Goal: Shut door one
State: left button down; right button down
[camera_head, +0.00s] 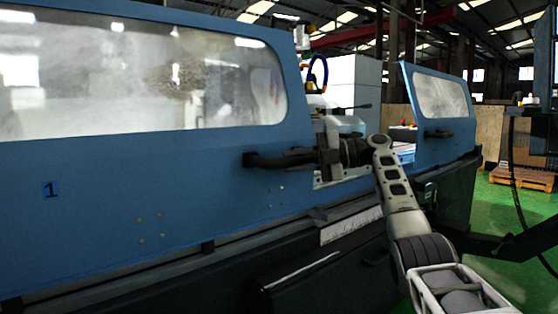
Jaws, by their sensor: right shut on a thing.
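Door one (110,195) is the large blue sliding door with a wide window and a "1" mark, filling the left and middle of the head view. Its black handle (270,159) sticks out near its right edge. My right gripper (322,157) is at the right end of this handle and is shut on it; the fingers are dark and partly blend with the handle. My right arm reaches in from the lower right. A gap between door one and the second blue door (408,100) shows the machine's inside. My left gripper is not in view.
The second door has its own black handle (438,134). A dark machine base with a rail runs below the doors. Green floor (500,210) is open at the right, with a wooden pallet (522,178) farther back.

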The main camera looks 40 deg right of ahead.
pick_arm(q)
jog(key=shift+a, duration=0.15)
pick_arm(e)
jog(key=shift+d+r, duration=0.1)
jog(key=shift+d, duration=0.05)
jog(key=c, duration=1.4)
grip_release()
jog(key=shift+c, duration=0.2)
jog(key=shift+o, duration=1.2)
jog(key=shift+w+d, duration=0.1)
pick_arm(q)
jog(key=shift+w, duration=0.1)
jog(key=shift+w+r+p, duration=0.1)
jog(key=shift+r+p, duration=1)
jog(key=shift+p, duration=0.5)
pick_arm(e)
jog(key=v, duration=1.6)
